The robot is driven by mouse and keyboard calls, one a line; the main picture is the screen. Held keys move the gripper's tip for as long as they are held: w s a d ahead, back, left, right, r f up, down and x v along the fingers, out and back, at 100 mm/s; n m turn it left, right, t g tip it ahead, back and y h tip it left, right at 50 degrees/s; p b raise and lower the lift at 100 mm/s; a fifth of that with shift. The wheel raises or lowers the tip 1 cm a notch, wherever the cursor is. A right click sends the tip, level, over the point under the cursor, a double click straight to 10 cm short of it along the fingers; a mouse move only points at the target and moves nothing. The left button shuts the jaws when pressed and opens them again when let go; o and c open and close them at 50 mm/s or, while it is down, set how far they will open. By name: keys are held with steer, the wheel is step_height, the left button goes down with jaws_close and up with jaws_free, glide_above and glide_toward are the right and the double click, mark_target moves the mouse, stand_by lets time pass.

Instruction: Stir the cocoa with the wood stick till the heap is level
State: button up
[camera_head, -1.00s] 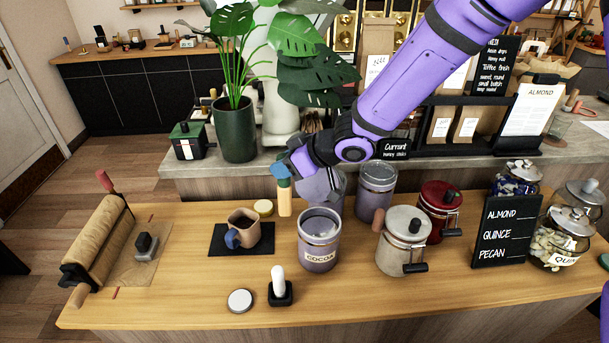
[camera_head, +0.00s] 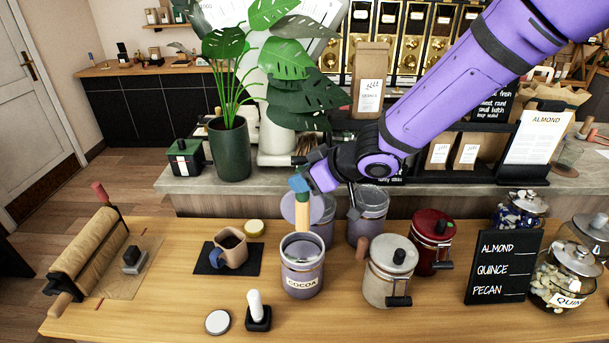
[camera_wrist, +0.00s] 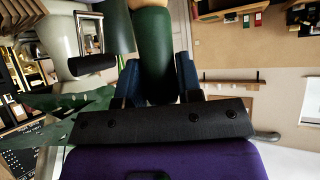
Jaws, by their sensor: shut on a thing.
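The cocoa canister (camera_head: 301,292), a mauve jar labelled COCOA, stands open on the wooden counter in the head view. Its inside looks shadowed, and I cannot make out the shape of the heap. My gripper (camera_head: 299,184) is shut on the upright wood stick (camera_head: 302,213), above the canister's back rim. The stick's lower end lines up with the mouth; I cannot tell whether it is inside.
Right of the canister stand a cream jar (camera_head: 389,278) and a red jar (camera_head: 432,240); a mauve jar (camera_head: 368,212) is behind. A cup (camera_head: 232,248) on a dark mat, a white-handled tool (camera_head: 257,312) and a pale disc (camera_head: 218,322) lie left. A plant (camera_head: 229,150) stands behind.

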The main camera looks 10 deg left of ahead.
steer(key=shift+f, duration=9.8)
